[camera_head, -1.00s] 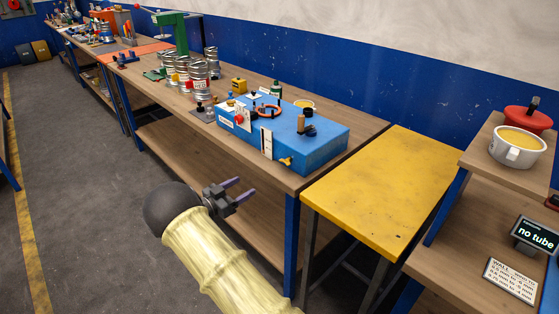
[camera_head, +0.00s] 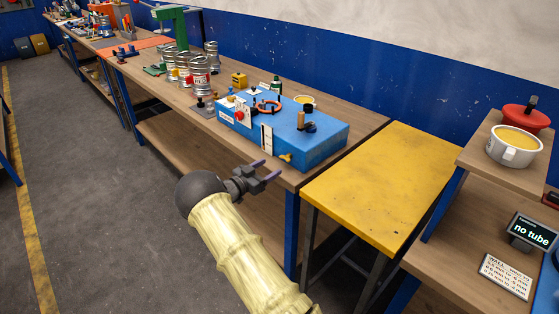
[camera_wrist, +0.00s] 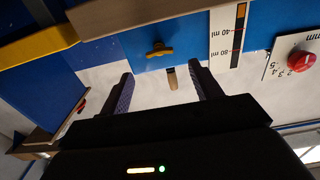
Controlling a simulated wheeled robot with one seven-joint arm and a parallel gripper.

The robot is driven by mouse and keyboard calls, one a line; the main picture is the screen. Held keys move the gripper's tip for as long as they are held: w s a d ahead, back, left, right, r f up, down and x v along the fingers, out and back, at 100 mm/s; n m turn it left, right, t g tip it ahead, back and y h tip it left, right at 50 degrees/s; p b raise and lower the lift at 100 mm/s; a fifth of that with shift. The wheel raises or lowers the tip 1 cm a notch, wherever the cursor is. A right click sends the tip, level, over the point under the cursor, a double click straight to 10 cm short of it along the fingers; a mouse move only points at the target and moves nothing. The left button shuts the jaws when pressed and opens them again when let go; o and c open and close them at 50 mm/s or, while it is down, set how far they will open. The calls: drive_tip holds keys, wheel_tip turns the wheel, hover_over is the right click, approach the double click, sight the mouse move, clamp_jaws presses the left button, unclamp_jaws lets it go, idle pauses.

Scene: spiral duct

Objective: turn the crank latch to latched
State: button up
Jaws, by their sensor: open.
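A blue box (camera_head: 318,148) stands on the wooden bench. On its top right is an upright wooden handle (camera_head: 301,120) beside a dark knob (camera_head: 308,112). A small yellow wing-shaped lever (camera_head: 287,157) is low on the front face. I cannot tell for sure which is the crank latch. My gripper (camera_head: 270,169) is open and empty in front of the box, apart from it. The wrist view appears upside down. There, the yellow lever (camera_wrist: 159,49) and the wooden handle (camera_wrist: 172,78) show ahead, roughly between my fingers (camera_wrist: 165,88).
The box also bears a red knob (camera_head: 239,116), a reddish ring (camera_head: 266,107) and a white ml scale (camera_head: 266,138). Metal cans (camera_head: 200,82) stand left. A yellow table (camera_head: 380,185) adjoins on the right. The floor left of my arm is clear.

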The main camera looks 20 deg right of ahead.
sight(283, 160)
drive_tip(key=p+x, duration=0.1)
drive_tip(key=x, duration=0.5)
drive_tip(key=c, duration=1)
